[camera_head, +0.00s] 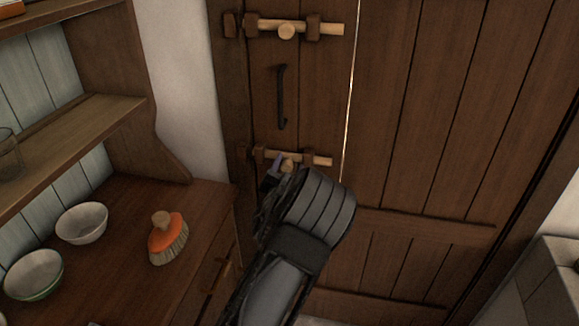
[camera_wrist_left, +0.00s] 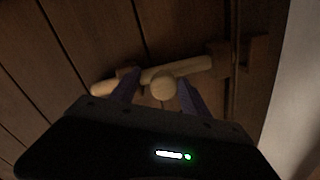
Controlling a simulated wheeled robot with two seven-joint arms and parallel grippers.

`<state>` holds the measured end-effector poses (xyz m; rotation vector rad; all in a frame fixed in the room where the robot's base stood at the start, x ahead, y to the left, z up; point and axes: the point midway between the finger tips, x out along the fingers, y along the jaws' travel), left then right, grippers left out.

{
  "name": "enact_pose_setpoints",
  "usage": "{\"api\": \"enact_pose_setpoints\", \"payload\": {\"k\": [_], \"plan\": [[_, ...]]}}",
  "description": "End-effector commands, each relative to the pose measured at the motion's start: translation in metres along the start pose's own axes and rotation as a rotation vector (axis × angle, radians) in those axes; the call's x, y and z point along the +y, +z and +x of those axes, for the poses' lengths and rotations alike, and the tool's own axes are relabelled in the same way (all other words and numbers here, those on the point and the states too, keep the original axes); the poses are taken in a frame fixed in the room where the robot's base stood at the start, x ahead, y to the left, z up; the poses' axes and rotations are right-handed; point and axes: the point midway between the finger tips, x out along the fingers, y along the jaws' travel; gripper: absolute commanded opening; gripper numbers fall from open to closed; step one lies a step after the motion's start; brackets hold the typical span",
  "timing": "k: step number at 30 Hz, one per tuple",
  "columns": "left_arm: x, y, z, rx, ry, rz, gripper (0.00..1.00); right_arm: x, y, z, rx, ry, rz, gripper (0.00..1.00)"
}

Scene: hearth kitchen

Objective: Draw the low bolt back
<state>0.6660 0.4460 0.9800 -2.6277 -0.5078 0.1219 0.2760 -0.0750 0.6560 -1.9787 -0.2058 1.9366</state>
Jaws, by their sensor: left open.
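The low bolt (camera_head: 322,160) is a pale wooden rod lying across brown brackets on the dark plank door, below the black handle. Its right end sticks out past the right bracket, close to the bright door gap. My left gripper (camera_head: 281,168) is at this bolt and partly hides it. In the left wrist view, the bolt (camera_wrist_left: 196,66) runs across the top, with its round knob (camera_wrist_left: 163,87) between the two open fingers (camera_wrist_left: 158,92). I cannot tell whether either finger touches the knob. My right gripper is not in view.
A similar upper bolt (camera_head: 329,29) sits above the black handle (camera_head: 282,97). A pale stone block (camera_head: 553,283) stands at lower right.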

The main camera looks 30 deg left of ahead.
Motion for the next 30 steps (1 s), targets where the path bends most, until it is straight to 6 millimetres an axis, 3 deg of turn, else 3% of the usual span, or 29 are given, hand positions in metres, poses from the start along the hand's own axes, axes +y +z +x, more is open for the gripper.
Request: {"api": "enact_pose_setpoints", "payload": {"k": [5,16,30], "plan": [[0.000,0.001,-0.013,-0.001,-0.001,-0.002,0.54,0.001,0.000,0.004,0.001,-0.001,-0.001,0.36],[0.001,0.001,-0.070,0.000,0.002,-0.002,0.54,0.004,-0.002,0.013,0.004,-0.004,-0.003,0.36],[0.001,0.000,-0.077,0.001,0.002,0.000,0.54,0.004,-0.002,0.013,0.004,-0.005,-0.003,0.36]]}}
